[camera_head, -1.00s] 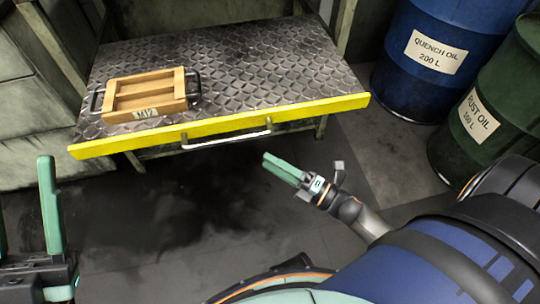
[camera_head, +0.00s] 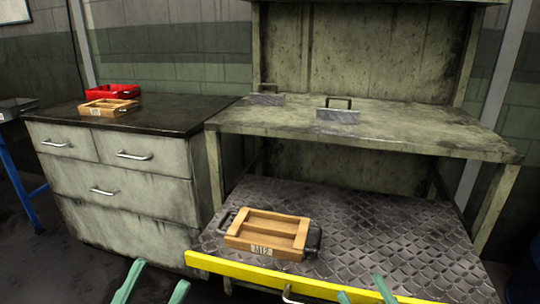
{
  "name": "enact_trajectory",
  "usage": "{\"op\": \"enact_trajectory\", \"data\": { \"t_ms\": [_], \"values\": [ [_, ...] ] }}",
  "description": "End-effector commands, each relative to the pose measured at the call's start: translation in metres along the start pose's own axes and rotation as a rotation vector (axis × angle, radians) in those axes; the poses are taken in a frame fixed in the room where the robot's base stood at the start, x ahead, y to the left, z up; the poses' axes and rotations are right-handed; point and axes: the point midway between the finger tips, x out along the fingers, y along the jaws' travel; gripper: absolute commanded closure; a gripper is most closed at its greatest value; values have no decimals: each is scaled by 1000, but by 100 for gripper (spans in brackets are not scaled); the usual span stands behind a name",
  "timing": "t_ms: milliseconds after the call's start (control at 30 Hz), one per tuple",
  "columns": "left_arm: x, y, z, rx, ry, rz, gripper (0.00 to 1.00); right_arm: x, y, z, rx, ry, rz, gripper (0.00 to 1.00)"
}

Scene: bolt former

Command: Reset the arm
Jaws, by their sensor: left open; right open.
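My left gripper (camera_head: 152,288) shows only its green fingertips at the bottom edge, in front of the grey drawer cabinet. Its two fingers are apart and nothing shows between them. My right gripper (camera_head: 364,294) also shows only its green fingertips at the bottom edge, in front of the yellow-edged drawer. It is open, with nothing visible between the fingers. The rest of both arms is out of view.
A wooden tray (camera_head: 268,233) labelled M12 lies on the pulled-out tread-plate drawer (camera_head: 385,222) with a yellow front edge (camera_head: 262,272). A workbench (camera_head: 395,137) stands behind. A drawer cabinet (camera_head: 130,190) at left bears a red bin (camera_head: 112,91) and another wooden tray (camera_head: 108,107).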

Motion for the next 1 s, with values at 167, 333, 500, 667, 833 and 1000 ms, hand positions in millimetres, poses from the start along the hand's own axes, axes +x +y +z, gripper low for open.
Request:
{"op": "enact_trajectory", "data": {
  "t_ms": [167, 333, 500, 667, 833, 1000],
  "values": [
    [0, 0, 0, 1, 1, 0, 50, 16, 25, -57, 233, 93, 56, 50],
    [11, -8, 13, -24, -107, -10, 50, 31, 34, -52, 313, 1, 57, 50],
    [15, -13, 38, -59, -259, -24, 50, 37, 33, -26, 350, -153, 47, 50],
    [12, -18, 64, -106, -451, -38, 50, 37, 30, 1, 398, -345, 31, 50],
    [-7, -19, 94, -175, -717, -56, 50, 21, 21, 31, 466, -610, 6, 50],
    [-42, -12, 112, -250, -990, -69, 50, -12, 8, 50, 536, -885, -26, 50]
  ]
}}
